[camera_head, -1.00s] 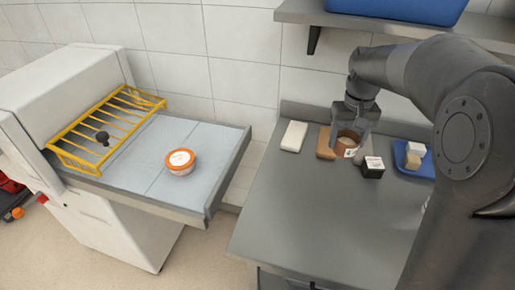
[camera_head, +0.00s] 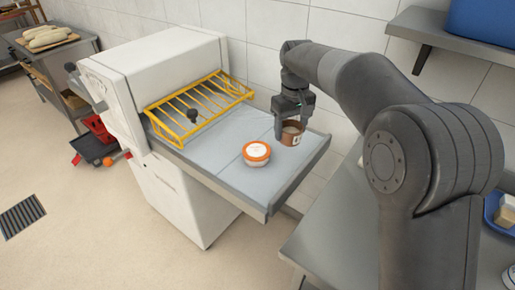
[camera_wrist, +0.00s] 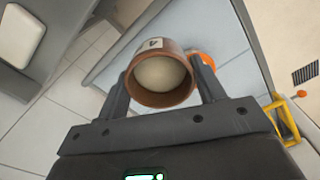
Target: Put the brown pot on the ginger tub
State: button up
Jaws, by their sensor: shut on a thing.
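The brown pot (camera_head: 291,134) is held in my gripper (camera_head: 290,122), whose fingers are shut on its sides. In the wrist view the brown pot (camera_wrist: 162,98) is between both fingers, with pale contents and a white label marked with a dark sign. The ginger tub (camera_head: 256,153) is a white tub with an orange lid rim, standing on the grey-blue machine bed. The pot is to the right of and beyond the tub, apart from it, and appears above the bed. In the wrist view the tub (camera_wrist: 207,60) is partly hidden behind the pot and a finger.
A yellow wire guard (camera_head: 200,107) with a dark knob stands left of the tub on the white machine (camera_head: 150,70). The bed (camera_head: 225,150) is clear around the tub. A steel counter (camera_head: 335,225) is at right, below a wall shelf (camera_head: 440,48).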

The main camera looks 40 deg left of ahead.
jog(key=s+a+f, duration=0.1)
jog(key=a+f, duration=0.1)
jog(key=a, duration=0.1)
jog(key=s+a+f, duration=0.1)
jog(key=a+f, duration=0.1)
jog(key=a, duration=0.1)
jog(key=s+a+f, duration=0.1)
jog(key=a, duration=0.2)
jog(key=shift+f, duration=0.4)
jog(key=shift+s+f, duration=0.1)
jog(key=shift+f, duration=1.95)
jog(key=shift+f, duration=0.15)
jog(key=o, duration=1.1)
notch_tip(320, 180, up, 12)
